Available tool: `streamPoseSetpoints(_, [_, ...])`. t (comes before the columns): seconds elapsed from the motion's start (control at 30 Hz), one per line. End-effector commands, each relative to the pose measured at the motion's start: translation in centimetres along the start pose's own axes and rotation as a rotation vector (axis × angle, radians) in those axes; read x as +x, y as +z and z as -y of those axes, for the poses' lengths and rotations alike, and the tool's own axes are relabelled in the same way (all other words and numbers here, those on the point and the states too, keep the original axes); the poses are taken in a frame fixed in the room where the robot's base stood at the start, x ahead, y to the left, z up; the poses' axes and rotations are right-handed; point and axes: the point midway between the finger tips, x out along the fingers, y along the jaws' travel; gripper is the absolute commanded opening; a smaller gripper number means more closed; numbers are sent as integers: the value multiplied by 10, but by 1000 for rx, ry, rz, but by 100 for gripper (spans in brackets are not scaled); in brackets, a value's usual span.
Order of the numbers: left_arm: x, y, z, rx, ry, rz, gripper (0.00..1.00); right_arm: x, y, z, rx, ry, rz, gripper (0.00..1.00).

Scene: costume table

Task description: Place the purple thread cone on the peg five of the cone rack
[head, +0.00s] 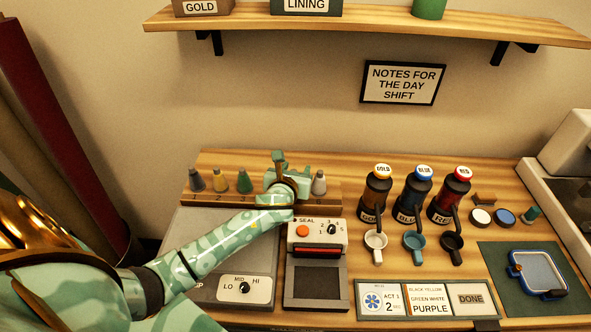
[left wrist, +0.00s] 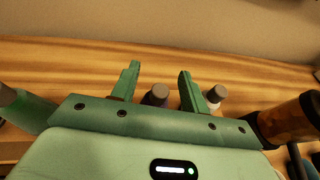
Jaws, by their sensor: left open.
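The cone rack (head: 330,200) stands at the back of the table. A black cone (head: 196,182), a yellow cone (head: 220,182) and a green cone (head: 245,183) stand on its left part; a white cone (head: 319,184) stands at its right end. My left gripper (head: 280,162) is over the rack between the green and white cones and hides the pegs there. In the left wrist view its fingers (left wrist: 157,88) are open, with a dark-tipped cone (left wrist: 155,95) upright between them. My right gripper is not in view.
Gold, blue and red bottles (head: 421,195) stand right of the rack, with cups (head: 413,240) before them. A sealer (head: 318,245) and a grey plate with a dial (head: 240,288) lie in front.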

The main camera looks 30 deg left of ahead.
Motion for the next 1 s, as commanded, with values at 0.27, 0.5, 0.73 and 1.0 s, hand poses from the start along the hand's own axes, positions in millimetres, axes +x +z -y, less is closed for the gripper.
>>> streamPoseSetpoints(0.27, [-61,4,0,1,-1,-1,45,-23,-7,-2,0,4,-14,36])
streamPoseSetpoints(0.5, [-106,1,0,0,-2,-1,45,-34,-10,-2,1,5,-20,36])
streamPoseSetpoints(0.73, [-117,0,0,1,0,0,45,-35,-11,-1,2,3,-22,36])
streamPoseSetpoints(1.0, [-117,0,0,1,0,0,45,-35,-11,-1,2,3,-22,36])
